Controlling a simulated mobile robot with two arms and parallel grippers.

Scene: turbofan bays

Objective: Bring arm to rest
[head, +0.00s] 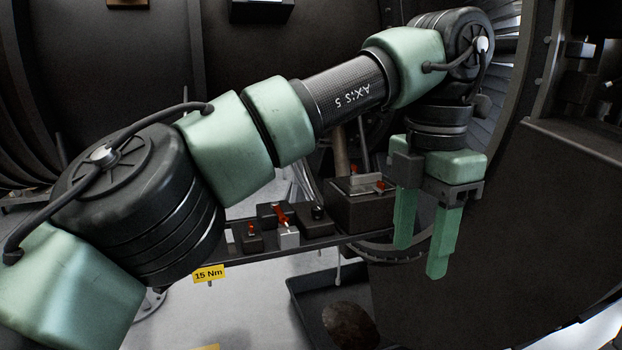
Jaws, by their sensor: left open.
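My left arm, green and black, reaches across the head view from the lower left to the upper right. At its end my left gripper (421,246) points down with its two green fingers apart and nothing between them. It hangs to the right of a narrow dark shelf (345,237), in front of a large dark curved panel (530,215). My right gripper is not in view.
Small dark blocks with red parts (285,215) and a larger dark box (362,208) stand on the shelf. A yellow "15 Nm" tag (209,274) hangs at its left. A dark tray (300,301) with a brownish rounded object (350,326) lies below on the pale floor.

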